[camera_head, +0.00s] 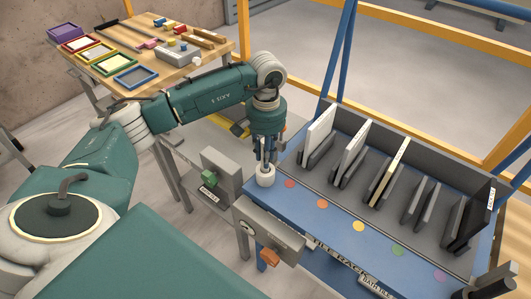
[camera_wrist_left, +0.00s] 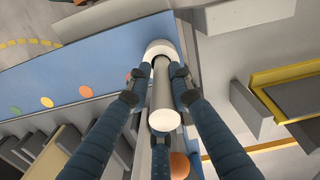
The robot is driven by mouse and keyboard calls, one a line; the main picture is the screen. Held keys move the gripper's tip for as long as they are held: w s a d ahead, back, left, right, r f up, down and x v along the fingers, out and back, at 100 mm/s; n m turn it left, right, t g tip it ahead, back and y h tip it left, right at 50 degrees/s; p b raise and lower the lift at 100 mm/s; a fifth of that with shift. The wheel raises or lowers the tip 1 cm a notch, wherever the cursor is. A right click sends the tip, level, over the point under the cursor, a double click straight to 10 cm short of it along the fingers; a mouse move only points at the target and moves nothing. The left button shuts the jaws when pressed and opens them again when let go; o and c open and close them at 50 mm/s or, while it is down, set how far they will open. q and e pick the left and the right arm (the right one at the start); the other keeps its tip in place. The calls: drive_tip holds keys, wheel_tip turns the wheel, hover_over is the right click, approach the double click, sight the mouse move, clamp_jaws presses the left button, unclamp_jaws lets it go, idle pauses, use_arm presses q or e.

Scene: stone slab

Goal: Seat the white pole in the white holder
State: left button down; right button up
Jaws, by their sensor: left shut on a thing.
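The white holder (camera_head: 265,178) is a short round cup on the near left corner of the blue rack table. It also shows in the left wrist view (camera_wrist_left: 158,46). My left gripper (camera_head: 266,160) points down just above the holder. In the left wrist view its fingers (camera_wrist_left: 158,86) are shut on the white pole (camera_wrist_left: 164,100). The pole's far end lies at the holder's dark opening, in line with it. How deep it sits there I cannot tell. In the head view the fingers mostly hide the pole. My right gripper is not in view.
The blue table (camera_head: 340,222) carries a grey rack (camera_head: 330,180) with upright slabs and several coloured dots along its front. Grey boxes with a green knob (camera_head: 208,179) and an orange knob (camera_head: 269,257) stand close by. A wooden table (camera_head: 160,62) with coloured trays is behind.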

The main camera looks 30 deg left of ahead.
use_arm(q)
drive_tip(key=shift+f, duration=0.1)
drive_tip(key=shift+f, duration=0.15)
drive_tip(key=c, duration=1.6)
unclamp_jaws()
wheel_tip(320, 180, up, 12)
drive_tip(key=b, duration=0.3)
drive_tip(key=shift+r, duration=0.2)
drive_tip(key=shift+d, duration=0.1)
